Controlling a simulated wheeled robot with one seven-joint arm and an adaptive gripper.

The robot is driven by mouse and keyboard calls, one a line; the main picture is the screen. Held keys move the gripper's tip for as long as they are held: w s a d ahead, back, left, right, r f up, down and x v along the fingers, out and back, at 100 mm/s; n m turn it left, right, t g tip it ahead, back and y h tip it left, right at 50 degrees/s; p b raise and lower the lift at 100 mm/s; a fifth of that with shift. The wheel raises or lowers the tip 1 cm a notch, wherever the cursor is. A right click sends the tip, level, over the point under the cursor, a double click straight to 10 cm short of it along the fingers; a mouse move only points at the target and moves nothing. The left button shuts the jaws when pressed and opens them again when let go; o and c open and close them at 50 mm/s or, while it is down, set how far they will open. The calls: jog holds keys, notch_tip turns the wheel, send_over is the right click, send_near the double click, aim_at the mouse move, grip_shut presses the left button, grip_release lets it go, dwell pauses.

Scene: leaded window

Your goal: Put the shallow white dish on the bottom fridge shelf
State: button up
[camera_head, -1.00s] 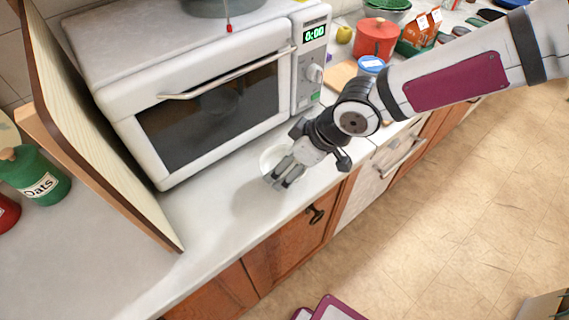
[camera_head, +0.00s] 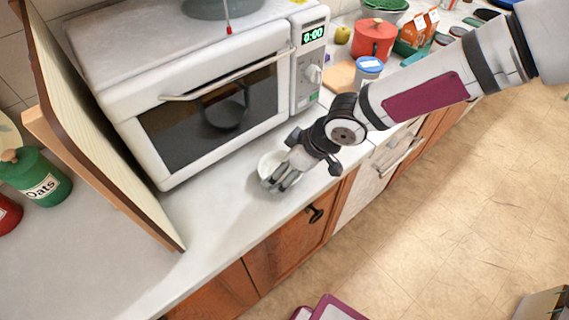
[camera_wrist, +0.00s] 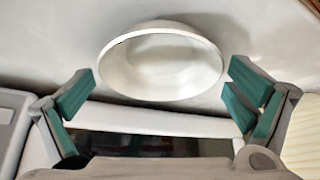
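The shallow white dish (camera_head: 267,165) sits on the countertop in front of the microwave. In the wrist view the white dish (camera_wrist: 162,64) lies just beyond the fingertips, near the top middle. My gripper (camera_head: 282,181) is low over the dish in the head view and hides part of it. In the wrist view my gripper (camera_wrist: 157,92) is open, its green-padded fingers spread to either side of the dish's near edge. I cannot tell whether a finger touches the dish. No fridge or fridge shelf is recognisable in view.
A white microwave (camera_head: 210,95) stands close behind the dish. A leaning wooden board (camera_head: 95,130) and a green oats canister (camera_head: 38,178) are at left. A red pot (camera_head: 374,40) and a blue-lidded container (camera_head: 368,70) stand at the back right. The counter (camera_head: 215,225) left of the dish is clear.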

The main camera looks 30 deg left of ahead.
jog(key=shift+r, duration=0.1)
jog(key=v, duration=1.2)
